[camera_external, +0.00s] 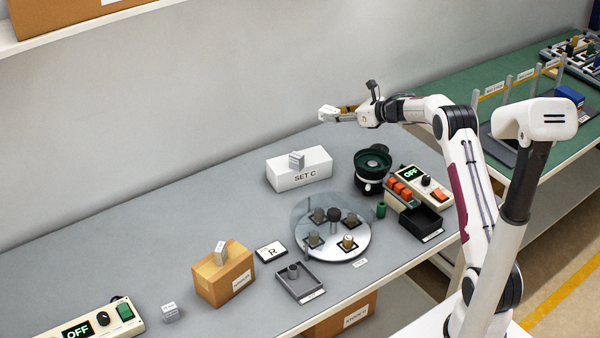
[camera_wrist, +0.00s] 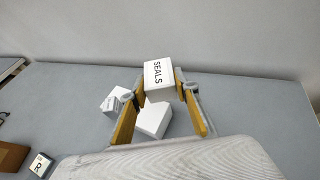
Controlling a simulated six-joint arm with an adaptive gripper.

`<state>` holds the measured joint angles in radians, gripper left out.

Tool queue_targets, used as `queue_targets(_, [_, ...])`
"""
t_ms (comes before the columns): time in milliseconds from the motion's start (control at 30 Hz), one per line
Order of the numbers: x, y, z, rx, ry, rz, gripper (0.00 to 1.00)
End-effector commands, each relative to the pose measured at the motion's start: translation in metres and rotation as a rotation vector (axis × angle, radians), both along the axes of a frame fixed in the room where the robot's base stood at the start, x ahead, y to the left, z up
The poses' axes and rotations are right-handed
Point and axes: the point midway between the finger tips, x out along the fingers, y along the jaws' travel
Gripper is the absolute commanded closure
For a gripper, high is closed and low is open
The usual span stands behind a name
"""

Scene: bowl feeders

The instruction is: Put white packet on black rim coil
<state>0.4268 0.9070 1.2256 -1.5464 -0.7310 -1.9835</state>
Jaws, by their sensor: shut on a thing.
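My gripper (camera_external: 343,111) is shut on a white packet (camera_external: 328,114), held high above the back of the bench. In the wrist view the packet (camera_wrist: 158,73) reads SEALS and sits between the yellow finger pads of my gripper (camera_wrist: 160,86). A round feeder with a black rim and a dark green bowl (camera_external: 373,160) stands on the bench, below and to the right of the packet in the external view. This black-rimmed bowl seems to be the coil; its inside is too small to read. The feeder does not show in the wrist view.
A disc (camera_external: 330,248) under a clear cover, a control box (camera_external: 428,187) and a black tray (camera_external: 420,222) are nearby. The left back bench is clear.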

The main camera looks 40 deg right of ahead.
Motion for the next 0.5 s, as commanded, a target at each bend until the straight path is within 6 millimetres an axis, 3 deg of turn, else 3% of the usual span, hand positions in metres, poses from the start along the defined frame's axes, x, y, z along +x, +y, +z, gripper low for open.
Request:
queue_targets(33, [-0.006, -0.019, 0.001, -0.001, 0.0, -0.033, 0.92])
queue_targets(300, [-0.04, -0.104, -0.002, 0.0, 0.0, -0.21, 0.92])
queue_targets(400, [-0.055, -0.131, -0.008, 0.001, 0.003, -0.278, 0.92])
queue_targets(500, [-0.064, -0.143, -0.015, 0.001, 0.002, -0.322, 0.92])
